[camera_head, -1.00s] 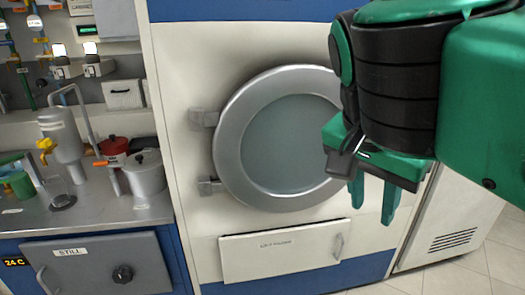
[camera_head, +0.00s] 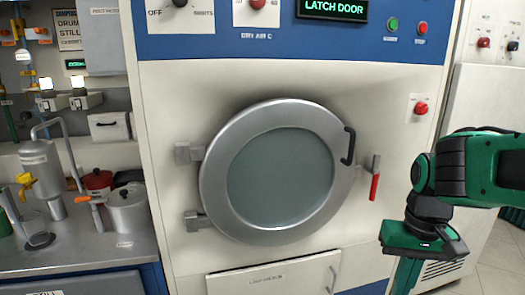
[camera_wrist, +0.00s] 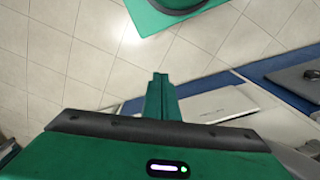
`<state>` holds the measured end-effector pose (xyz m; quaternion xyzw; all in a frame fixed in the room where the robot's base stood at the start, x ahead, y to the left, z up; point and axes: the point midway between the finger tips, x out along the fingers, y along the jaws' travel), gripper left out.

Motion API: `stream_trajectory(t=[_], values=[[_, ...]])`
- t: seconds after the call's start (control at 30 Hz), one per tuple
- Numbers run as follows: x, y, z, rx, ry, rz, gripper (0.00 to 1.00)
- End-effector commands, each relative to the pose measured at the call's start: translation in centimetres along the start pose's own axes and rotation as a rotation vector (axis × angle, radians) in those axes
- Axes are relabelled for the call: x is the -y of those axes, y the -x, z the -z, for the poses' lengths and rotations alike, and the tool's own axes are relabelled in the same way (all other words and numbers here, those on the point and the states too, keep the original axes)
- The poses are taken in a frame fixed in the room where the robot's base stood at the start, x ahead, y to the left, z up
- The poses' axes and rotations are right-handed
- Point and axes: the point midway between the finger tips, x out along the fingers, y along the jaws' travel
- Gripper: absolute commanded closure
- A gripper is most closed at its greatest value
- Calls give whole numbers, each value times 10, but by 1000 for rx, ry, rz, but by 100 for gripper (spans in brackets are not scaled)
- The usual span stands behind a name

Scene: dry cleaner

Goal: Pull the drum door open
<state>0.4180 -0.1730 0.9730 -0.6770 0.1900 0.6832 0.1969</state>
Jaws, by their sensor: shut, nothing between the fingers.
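The drum door (camera_head: 214,185) is a round silver ring around a grey-green window (camera_head: 280,175), hinged at its left. A black bar handle (camera_head: 349,146) is at its upper right. Just right of the door is a latch lever with a red grip (camera_head: 375,186), hanging down. I cannot tell whether the door stands slightly ajar. My gripper (camera_head: 405,278) is at the lower right of the head view, apart from the door and handle, pointing down. In the wrist view its green fingers (camera_wrist: 160,82) are together and empty. The drum door is not in the wrist view.
A blue panel above carries a display (camera_head: 335,9) reading LATCH DOOR. A white lower flap (camera_head: 270,282) sits below the door. A steel counter (camera_head: 110,245) with pots is at the left.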

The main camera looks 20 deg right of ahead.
Motion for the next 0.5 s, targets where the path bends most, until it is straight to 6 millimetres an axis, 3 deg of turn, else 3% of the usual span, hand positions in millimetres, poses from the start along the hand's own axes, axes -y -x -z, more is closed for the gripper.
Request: stream_trajectory(t=[0.23,0.5], values=[[3,-12,13,34,24,3,100],[7,-56,51,119,87,-34,100]])
